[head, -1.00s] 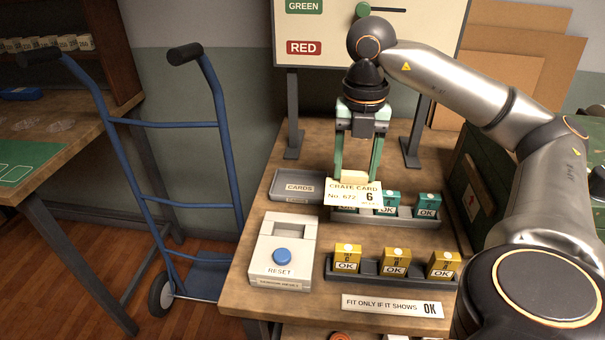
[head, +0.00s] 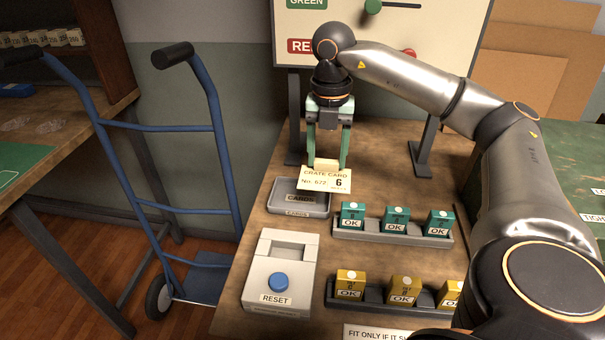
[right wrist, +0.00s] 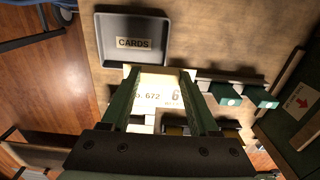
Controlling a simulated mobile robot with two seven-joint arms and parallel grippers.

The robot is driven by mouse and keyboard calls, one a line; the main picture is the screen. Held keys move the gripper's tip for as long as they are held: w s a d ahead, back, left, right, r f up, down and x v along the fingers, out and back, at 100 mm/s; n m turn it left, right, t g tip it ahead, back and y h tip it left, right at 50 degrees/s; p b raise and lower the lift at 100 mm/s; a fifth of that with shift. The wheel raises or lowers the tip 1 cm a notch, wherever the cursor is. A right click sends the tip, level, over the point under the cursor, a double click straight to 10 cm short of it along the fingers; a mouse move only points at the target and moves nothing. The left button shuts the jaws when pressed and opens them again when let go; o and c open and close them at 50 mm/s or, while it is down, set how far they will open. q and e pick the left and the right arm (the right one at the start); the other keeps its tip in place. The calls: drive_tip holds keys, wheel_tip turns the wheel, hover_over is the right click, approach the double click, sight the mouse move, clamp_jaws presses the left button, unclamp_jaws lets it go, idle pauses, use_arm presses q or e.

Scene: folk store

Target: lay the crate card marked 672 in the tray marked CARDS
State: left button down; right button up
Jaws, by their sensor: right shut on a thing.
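The cream crate card marked No. 672 (head: 324,181) hangs in my right gripper (head: 327,165), which is shut on its upper edge. In the head view the card is above the back right part of the grey tray marked CARDS (head: 277,207) and hides part of it. The tray's inside looks empty where it shows. In the right wrist view the card (right wrist: 152,97) sits between my right gripper's fingers (right wrist: 160,85), beside the CARDS tray (right wrist: 100,45). My left gripper is not in view.
A grey box with a blue RESET button (head: 278,282) stands in front of the tray. A rack of teal OK blocks (head: 396,238) is to the right, with a rack of yellow OK blocks (head: 372,299) nearer. A blue hand truck (head: 175,210) stands left of the table.

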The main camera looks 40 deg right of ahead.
hover_over(303, 191)
drive_tip(key=f, duration=0.6)
drive_tip(key=shift+s+b, duration=0.25)
drive_tip(key=shift+b, duration=0.1)
drive_tip(key=shift+w+f, duration=0.15)
drive_tip(key=shift+f, duration=0.8)
drive_tip(key=shift+w+f, duration=0.1)
drive_tip(key=shift+f, duration=0.8)
drive_tip(key=shift+f+b, duration=0.15)
drive_tip(key=shift+b, duration=0.15)
drive_tip(key=o, duration=1.3)
wheel_tip(303, 191, up, 12)
drive_tip(key=shift+r+p, duration=0.2)
drive_tip(key=shift+p, duration=0.75)
